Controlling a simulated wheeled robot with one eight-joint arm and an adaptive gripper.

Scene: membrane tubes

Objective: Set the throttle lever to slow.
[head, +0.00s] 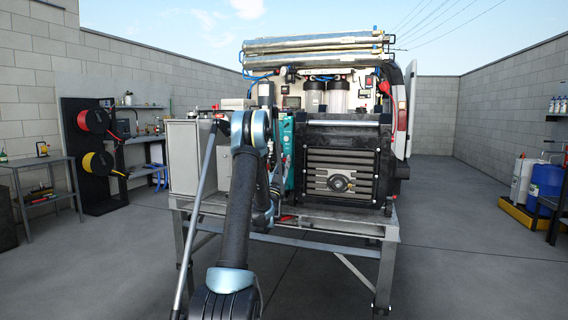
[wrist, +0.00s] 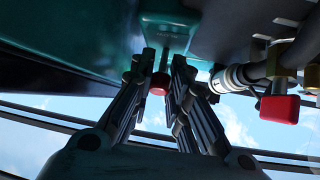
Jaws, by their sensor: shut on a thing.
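The throttle lever, with a red tip (wrist: 159,84), juts from a teal housing (wrist: 168,32) in the wrist view. My gripper (wrist: 164,66) has a finger on each side of it and is shut on it. The lever's stem is partly hidden between the fingertips. In the head view the teal machine (head: 288,150) stands on the bench behind my arm. There my gripper and the lever are hidden or too small to tell. I cannot read any slow or fast marking.
A red-handled valve (wrist: 280,108) and a hose fitting (wrist: 238,77) sit close right of my gripper. In the head view a black-framed unit (head: 345,135) and a grey cabinet (head: 184,157) flank the teal machine on the metal bench (head: 330,226). The floor around is open.

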